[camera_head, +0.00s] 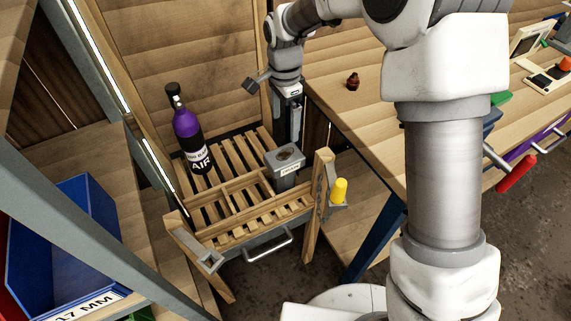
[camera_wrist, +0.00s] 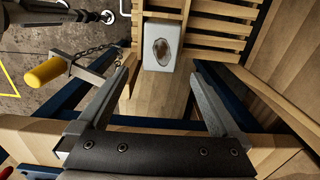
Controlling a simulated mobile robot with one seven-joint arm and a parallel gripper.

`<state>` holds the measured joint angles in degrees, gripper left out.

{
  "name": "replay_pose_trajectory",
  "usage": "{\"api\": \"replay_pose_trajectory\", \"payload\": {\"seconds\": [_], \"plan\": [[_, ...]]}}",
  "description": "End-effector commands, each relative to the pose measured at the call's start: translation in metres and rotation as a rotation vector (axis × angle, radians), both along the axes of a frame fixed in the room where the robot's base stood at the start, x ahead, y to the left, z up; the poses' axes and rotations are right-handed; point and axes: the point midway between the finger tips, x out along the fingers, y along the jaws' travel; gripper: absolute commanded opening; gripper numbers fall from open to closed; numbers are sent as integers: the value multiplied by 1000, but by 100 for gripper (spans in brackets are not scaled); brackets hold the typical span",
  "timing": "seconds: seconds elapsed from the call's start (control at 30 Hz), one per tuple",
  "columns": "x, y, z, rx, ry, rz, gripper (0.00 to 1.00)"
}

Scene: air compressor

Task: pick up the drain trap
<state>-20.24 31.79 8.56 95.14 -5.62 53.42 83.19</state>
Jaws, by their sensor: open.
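The drain trap appears to be the grey box (camera_head: 285,168) with a round opening on top and a small label on its front. It stands upright on the right part of the slatted wooden rack (camera_head: 240,222). In the wrist view the box (camera_wrist: 160,46) lies ahead, just beyond and between my fingertips. My gripper (camera_head: 288,125) points down behind the box, near the back right of the rack. Its two fingers (camera_wrist: 163,72) are wide apart with nothing between them. The box seems free of both fingers; the exact gap is hard to tell.
A purple air bottle (camera_head: 187,128) stands at the rack's back left. A yellow-handled part (camera_head: 339,190) hangs with a chain at the right post (camera_head: 318,190). A wooden table (camera_head: 365,112) borders the rack on the right. A blue bin (camera_head: 85,225) is at lower left.

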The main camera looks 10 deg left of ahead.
Motion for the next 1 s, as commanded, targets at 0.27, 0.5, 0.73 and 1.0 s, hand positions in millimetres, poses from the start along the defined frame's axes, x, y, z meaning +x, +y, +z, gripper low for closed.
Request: {"api": "replay_pose_trajectory", "payload": {"seconds": [0.27,0.5,0.73,1.0], "plan": [[-1,-1,-58,-2,6,-2,100],[-1,0,-104,-1,4,-1,100],[0,0,-120,0,2,0,100],[0,2,-151,0,4,-1,100]]}}
